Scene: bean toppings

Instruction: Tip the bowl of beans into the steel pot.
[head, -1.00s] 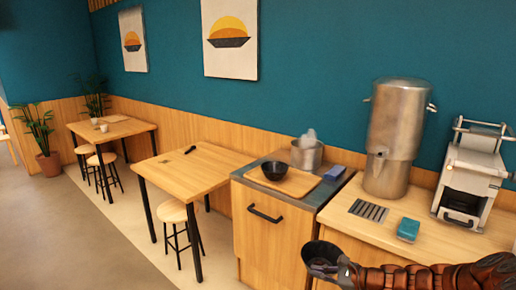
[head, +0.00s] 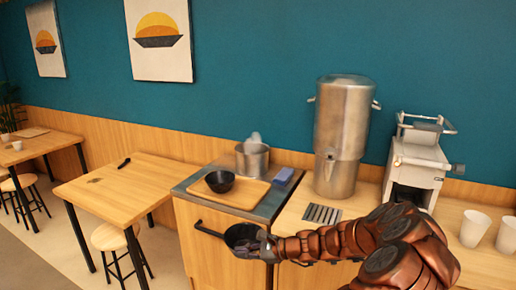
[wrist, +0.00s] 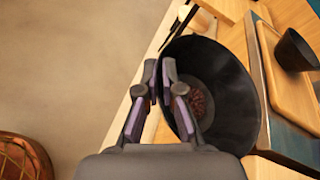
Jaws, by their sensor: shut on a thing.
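My gripper (head: 264,244) is shut on the rim of a dark bowl (head: 240,232), held out in front of the cabinet with the dark top. In the wrist view the fingers (wrist: 158,78) pinch the near-left wall of this bowl (wrist: 228,75). A small heap of reddish-brown beans (wrist: 199,102) lies at its bottom. The steel pot (head: 252,162) stands at the back of the dark counter top, beyond the held bowl. Something pale sticks up from it; its inside is hidden. The pot is not clear in the wrist view.
A second black bowl (head: 219,182) sits on a wooden board (head: 238,195) in front of the pot. A blue block (head: 283,176) lies right of the pot. A tall steel urn (head: 340,130), a drip grate (head: 322,214), a machine (head: 418,165) and white cups (head: 475,229) stand further right.

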